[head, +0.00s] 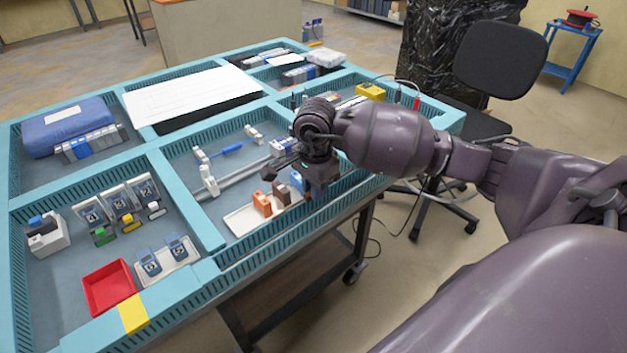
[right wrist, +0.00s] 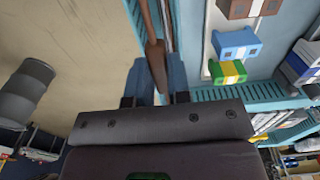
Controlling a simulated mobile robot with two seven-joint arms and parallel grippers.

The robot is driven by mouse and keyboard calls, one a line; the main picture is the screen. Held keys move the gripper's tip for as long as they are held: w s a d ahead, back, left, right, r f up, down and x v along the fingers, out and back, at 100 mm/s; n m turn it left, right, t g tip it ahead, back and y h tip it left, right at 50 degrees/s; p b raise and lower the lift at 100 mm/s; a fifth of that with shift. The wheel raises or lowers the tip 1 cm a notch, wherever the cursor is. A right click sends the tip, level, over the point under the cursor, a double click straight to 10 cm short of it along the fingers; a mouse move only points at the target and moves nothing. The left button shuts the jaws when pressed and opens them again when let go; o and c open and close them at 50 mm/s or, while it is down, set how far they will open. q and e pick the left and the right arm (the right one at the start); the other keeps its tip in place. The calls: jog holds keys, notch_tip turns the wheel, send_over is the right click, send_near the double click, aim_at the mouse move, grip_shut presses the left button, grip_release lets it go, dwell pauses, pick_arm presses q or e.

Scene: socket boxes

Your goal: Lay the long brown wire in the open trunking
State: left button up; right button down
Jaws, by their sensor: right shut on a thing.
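My right gripper (head: 306,194) is over the front right edge of the table frame, beside a white tray of small blocks. In the right wrist view its two blue-grey fingers (right wrist: 158,82) are shut on the long brown wire (right wrist: 154,50). The wire runs up the picture from between the fingers, along the teal slotted trunking (right wrist: 134,18). I cannot tell how deep it sits there. The trunking's front run (head: 262,252) shows in the head view. Much of the wire is hidden by the gripper. My left gripper is not in view.
The white tray (head: 236,222) holds orange, brown and blue blocks close to the gripper. A red bin (head: 108,287) and several socket boxes stand at the front left. A black chair (head: 497,58) is beyond the right edge. Floor shows beside the table.

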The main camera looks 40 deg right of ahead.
notch_tip(320, 180, down, 2)
jog(key=shift+f+b, duration=0.25)
jog(key=shift+b, duration=0.2)
jog(key=shift+f+b, duration=0.55)
jog(key=shift+f, duration=0.65)
jog(key=c, duration=1.1)
grip_release()
